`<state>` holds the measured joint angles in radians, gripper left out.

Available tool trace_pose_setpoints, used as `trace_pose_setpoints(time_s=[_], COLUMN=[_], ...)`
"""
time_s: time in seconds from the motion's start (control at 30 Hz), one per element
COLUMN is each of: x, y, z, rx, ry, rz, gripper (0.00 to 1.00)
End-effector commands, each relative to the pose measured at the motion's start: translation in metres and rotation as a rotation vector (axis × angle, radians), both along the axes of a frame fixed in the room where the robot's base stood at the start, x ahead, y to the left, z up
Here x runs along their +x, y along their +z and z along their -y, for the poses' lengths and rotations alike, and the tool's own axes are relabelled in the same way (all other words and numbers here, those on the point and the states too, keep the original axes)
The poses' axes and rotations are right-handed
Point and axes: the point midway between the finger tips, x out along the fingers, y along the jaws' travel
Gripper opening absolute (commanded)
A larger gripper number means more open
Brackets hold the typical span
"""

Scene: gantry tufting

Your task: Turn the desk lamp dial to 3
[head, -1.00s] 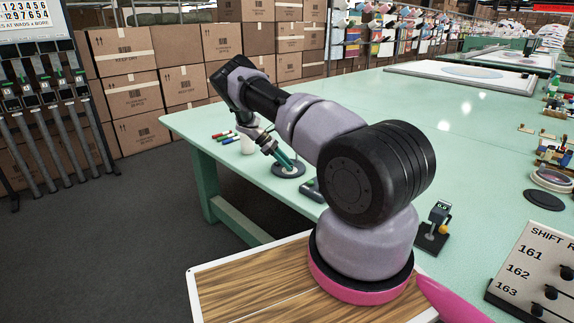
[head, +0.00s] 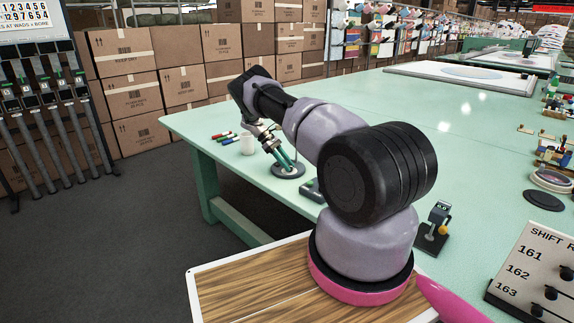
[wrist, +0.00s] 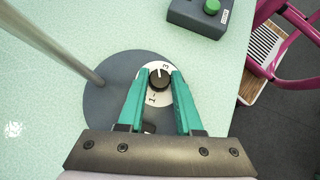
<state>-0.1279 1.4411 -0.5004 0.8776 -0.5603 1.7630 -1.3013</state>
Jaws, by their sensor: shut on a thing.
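The desk lamp's round dark grey base (wrist: 103,100) lies on the pale green table in the wrist view, with a grey pole (wrist: 48,42) rising from its left side. The black dial (wrist: 159,79) sits on a white plate marked with numbers; a 1 shows at lower left and a 3 at upper right. The dial's white pointer line faces up in the picture, close to the 3. My gripper (wrist: 160,76) has its teal fingers shut on the dial, one on each side. In the head view, the gripper (head: 288,161) reaches down to the lamp base (head: 288,174).
A dark box with a green button (wrist: 211,7) stands near the base, by the table edge.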

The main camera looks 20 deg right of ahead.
Motion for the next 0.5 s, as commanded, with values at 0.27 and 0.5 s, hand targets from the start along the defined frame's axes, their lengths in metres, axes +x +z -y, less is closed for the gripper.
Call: trace_pose_setpoints(time_s=[0.27,0.5], x=[-0.0003,0.0025], y=[-0.0012,0.0025], z=[-0.0008,-0.0022], rx=[0.002,0.001], ry=[0.001,0.001], rz=[-0.001,0.0], gripper=[0.64,0.64])
